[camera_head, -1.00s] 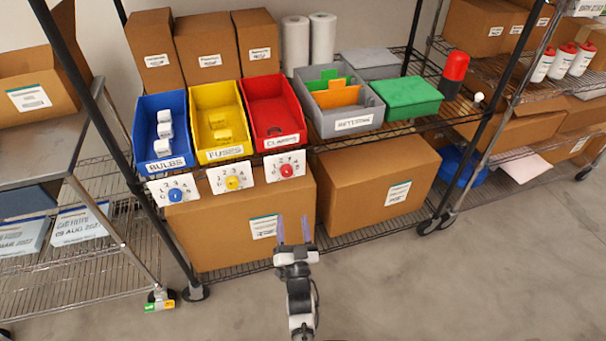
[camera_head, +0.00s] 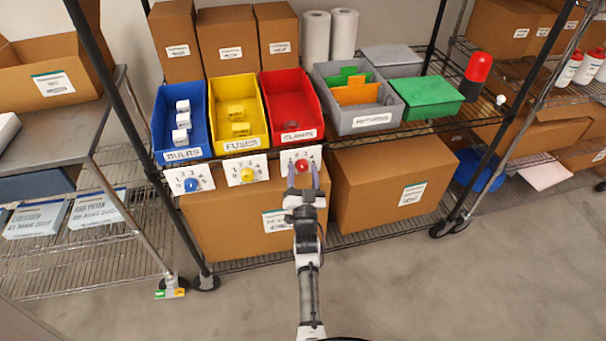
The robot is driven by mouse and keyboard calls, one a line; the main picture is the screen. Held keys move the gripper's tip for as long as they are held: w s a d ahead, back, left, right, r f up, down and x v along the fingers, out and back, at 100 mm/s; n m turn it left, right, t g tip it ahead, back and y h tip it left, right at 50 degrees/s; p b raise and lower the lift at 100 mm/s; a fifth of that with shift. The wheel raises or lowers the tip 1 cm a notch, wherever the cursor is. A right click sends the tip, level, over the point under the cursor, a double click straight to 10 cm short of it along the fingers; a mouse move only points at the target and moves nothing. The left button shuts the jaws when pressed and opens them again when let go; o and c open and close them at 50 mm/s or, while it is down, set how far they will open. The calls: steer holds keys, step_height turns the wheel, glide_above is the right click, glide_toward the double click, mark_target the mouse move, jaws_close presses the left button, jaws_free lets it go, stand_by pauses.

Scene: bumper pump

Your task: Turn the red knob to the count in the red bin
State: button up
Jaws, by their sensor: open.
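The red knob (camera_head: 301,166) sits on a white number dial card (camera_head: 288,157) under the red bin. My gripper (camera_head: 303,178) is open, its two fingers pointing up at the card, one on each side of the knob in the picture. I cannot tell whether they touch it. The fingers and wrist cover the card's lower part. The red bin (camera_head: 282,86), labelled CLAMPS, stands on the shelf above. A dark ring-like clamp (camera_head: 290,125) shows near its front; I cannot tell if there are more.
A blue bin (camera_head: 166,116) and a yellow bin (camera_head: 222,93) stand to the left, with a blue knob (camera_head: 191,185) and a yellow knob (camera_head: 247,175) below. A cardboard box (camera_head: 235,225) is behind my gripper. The floor (camera_head: 420,290) at right is clear.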

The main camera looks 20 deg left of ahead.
steer(key=c, duration=1)
steer(key=shift+f+n+y, duration=0.1)
steer(key=shift+n+y, duration=0.2)
steer(key=shift+n, duration=0.1)
steer(key=n+y+b, duration=0.1)
steer(key=n, duration=0.1)
steer(key=shift+w+d+n, duration=0.1)
steer(key=shift+n, duration=0.2)
steer(key=shift+d+n+g+y+p, duration=0.1)
steer(key=shift+n+g+y+p, duration=0.3)
steer(key=shift+n+g+y, duration=1.15)
steer(key=shift+n+t+y+p, duration=0.1)
steer(key=shift+n+y+p, duration=0.45)
steer(key=shift+n, duration=2.2)
steer(key=o, duration=1)
